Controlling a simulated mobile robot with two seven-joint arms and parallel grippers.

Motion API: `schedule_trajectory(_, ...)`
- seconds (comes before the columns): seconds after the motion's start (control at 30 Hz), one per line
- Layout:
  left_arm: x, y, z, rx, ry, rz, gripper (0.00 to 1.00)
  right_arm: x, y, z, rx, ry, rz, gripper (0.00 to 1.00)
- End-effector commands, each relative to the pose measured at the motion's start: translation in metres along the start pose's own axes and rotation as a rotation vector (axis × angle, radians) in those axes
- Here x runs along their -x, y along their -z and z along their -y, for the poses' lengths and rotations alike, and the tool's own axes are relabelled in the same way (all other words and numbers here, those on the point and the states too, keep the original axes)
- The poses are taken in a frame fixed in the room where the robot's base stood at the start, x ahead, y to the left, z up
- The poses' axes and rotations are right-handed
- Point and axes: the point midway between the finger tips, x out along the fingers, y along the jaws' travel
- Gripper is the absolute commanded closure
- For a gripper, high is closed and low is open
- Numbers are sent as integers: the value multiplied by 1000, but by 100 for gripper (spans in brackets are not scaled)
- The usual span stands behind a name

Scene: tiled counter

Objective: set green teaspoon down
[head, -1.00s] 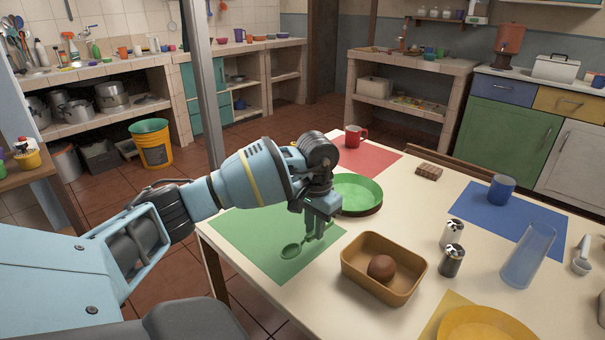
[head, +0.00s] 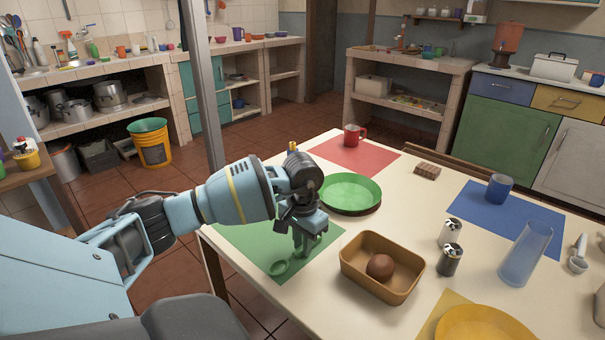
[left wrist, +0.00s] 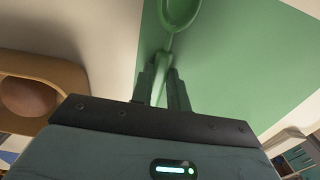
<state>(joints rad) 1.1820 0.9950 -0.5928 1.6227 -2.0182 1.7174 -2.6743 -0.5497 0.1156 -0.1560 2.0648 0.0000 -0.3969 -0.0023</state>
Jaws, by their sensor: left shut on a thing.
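The green teaspoon (head: 280,267) is low over the green placemat (head: 262,262), its bowl toward the front left. My left gripper (head: 304,250) is shut on its handle. In the left wrist view the teaspoon (left wrist: 180,14) runs up from between the fingers (left wrist: 162,90), with the green placemat (left wrist: 240,70) beneath. I cannot tell whether the spoon touches the mat. My right gripper is not in view.
A green plate (head: 350,193) stands just behind my left gripper. A tan tray (head: 350,268) with a brown ball (head: 380,267) is close to its right. A red mug (head: 353,135) stands farther back. The left part of the placemat is clear.

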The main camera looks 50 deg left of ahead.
Motion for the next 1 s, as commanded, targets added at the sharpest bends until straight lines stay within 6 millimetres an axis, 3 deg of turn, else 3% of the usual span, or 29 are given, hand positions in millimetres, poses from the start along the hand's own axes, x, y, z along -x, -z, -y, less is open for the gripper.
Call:
schedule_trajectory(0.2,-4,0,0,1,1,1,100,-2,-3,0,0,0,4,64)
schedule_trajectory(0.23,-4,0,0,1,1,1,81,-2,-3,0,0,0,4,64)
schedule_trajectory(0.4,-3,0,0,1,1,0,62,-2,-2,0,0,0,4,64)
schedule_trajectory(0.77,2,0,0,0,0,-1,62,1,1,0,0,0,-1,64)
schedule_trajectory(1.0,41,1,0,1,1,-5,62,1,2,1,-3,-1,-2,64)
